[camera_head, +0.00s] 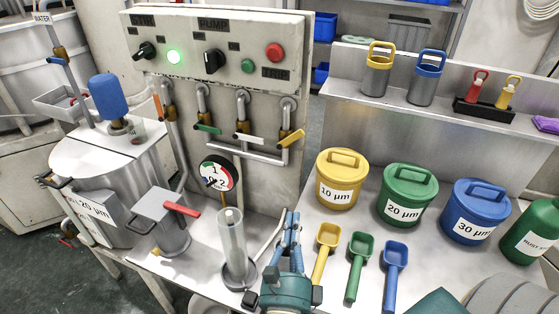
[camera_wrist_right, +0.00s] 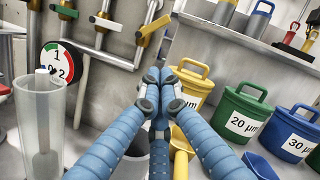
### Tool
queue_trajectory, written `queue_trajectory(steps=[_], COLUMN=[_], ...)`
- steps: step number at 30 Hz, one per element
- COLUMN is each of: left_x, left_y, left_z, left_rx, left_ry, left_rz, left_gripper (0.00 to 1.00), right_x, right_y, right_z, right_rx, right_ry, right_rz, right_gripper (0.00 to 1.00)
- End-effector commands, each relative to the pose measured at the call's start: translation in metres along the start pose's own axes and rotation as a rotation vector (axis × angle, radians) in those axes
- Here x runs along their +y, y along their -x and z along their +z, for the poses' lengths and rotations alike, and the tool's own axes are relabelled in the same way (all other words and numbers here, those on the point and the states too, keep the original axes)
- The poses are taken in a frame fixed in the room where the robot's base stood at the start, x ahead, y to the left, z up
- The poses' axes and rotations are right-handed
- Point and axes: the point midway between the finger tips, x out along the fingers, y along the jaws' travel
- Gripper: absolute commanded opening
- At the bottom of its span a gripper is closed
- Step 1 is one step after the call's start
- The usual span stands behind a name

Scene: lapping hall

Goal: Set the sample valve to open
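No readable label marks the sample valve, so I cannot tell which one it is. In the head view, several levers sit on the wall pipes: an orange one (camera_head: 157,106) near upright, a green one (camera_head: 208,129) and a white one (camera_head: 249,138) lying roughly sideways, and a yellow one (camera_head: 291,138) slanting up to the right. In the right wrist view the yellow lever (camera_wrist_right: 155,29) is ahead of the fingers. My right gripper (camera_head: 291,216) is below the levers and apart from them; its blue fingers (camera_wrist_right: 160,88) are together and hold nothing. My left gripper is out of view.
A clear cylinder (camera_head: 232,245) stands left of my right gripper, below a gauge (camera_head: 217,175). Yellow (camera_head: 327,248), green (camera_head: 359,262) and blue scoops (camera_head: 395,268) lie to the right. Lidded yellow (camera_head: 340,166), green (camera_head: 408,178) and blue tubs (camera_head: 476,193) stand behind them.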

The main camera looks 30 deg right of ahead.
Motion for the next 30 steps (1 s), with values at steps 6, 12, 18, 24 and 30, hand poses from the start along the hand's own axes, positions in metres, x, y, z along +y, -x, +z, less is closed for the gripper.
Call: queue_trajectory(steps=[6,12,18,24,30], left_x=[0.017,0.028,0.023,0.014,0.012], left_y=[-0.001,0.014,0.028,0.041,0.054], left_z=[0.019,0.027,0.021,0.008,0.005], left_rx=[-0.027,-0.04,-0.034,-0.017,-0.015], left_ry=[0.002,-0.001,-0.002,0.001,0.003], left_rz=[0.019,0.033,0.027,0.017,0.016], left_gripper=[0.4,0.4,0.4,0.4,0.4], right_x=[-0.009,-0.013,-0.014,-0.014,-0.016], right_y=[0.004,-0.031,-0.075,-0.12,-0.164], right_z=[-0.019,-0.018,-0.02,-0.023,-0.026], right_rx=[0.065,0.06,0.06,0.059,0.059], right_ry=[-0.015,-0.012,-0.012,-0.012,-0.011], right_rz=[-0.032,-0.034,-0.033,-0.031,-0.033], right_gripper=[0.0,0.0,0.0,0.0,0.0])
